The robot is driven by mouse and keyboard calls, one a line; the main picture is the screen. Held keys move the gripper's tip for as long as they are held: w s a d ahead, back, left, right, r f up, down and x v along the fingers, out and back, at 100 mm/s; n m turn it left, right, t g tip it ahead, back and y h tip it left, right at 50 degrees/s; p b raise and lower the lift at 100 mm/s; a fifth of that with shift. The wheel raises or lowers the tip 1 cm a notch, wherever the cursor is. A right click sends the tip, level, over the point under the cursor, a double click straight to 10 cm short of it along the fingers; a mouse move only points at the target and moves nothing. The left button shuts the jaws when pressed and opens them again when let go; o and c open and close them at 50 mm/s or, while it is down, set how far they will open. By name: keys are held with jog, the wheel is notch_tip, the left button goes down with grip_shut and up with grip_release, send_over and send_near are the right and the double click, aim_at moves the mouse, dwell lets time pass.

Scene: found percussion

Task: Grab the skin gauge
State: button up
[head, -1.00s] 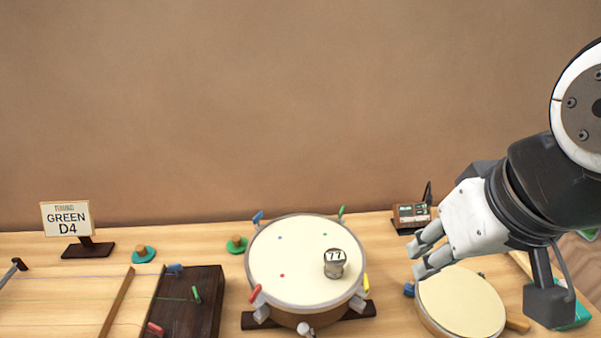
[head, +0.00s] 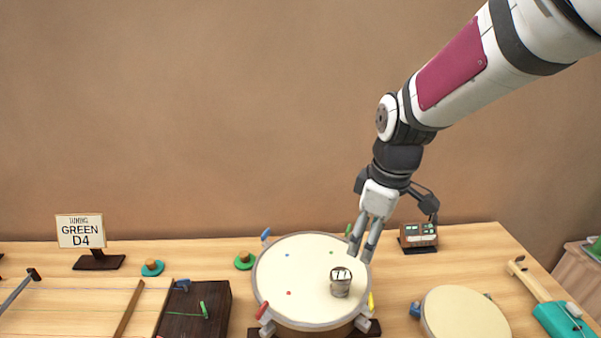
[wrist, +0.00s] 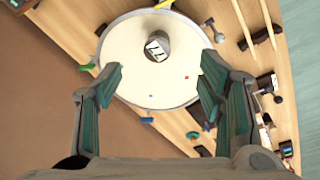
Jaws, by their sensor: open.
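The skin gauge (head: 341,282) is a small grey metal cylinder with a white top marked 77. It stands upright on the cream skin of the round drum (head: 290,262), right of the middle. In the wrist view the gauge (wrist: 157,46) sits ahead of the fingertips, near the centre line. My gripper (head: 361,250) is open and empty, pointing down above the drum's back right rim, behind and a little right of the gauge. In the wrist view its two fingers (wrist: 160,82) are spread apart with drum skin showing between them. The gripper does not touch the gauge.
Colored pegs ring the drum, including a blue one (head: 265,235) and a yellow one (head: 371,302). A smaller drum (head: 465,316) stands front right. A small meter box (head: 418,237) is behind right. A stringed board (head: 65,308) and a GREEN D4 sign (head: 80,231) are on the left.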

aim_at(342, 275)
jog(key=w+a+f+n, duration=0.1)
jog(key=f, duration=0.5)
jog(key=w+a+f+n, duration=0.1)
jog(key=w+f, duration=0.1)
jog(key=f, duration=0.4)
jog(key=w+a+f+y, duration=0.1)
jog(key=f, duration=0.6)
jog(key=shift+w+a+n+g+p, duration=0.1)
jog(key=shift+w+n+g+p, duration=0.25)
jog(key=shift+n+g, duration=0.05)
jog(key=shift+c, duration=0.2)
jog(key=c, duration=1.4)
grip_shut()
jog(key=shift+r, duration=0.15)
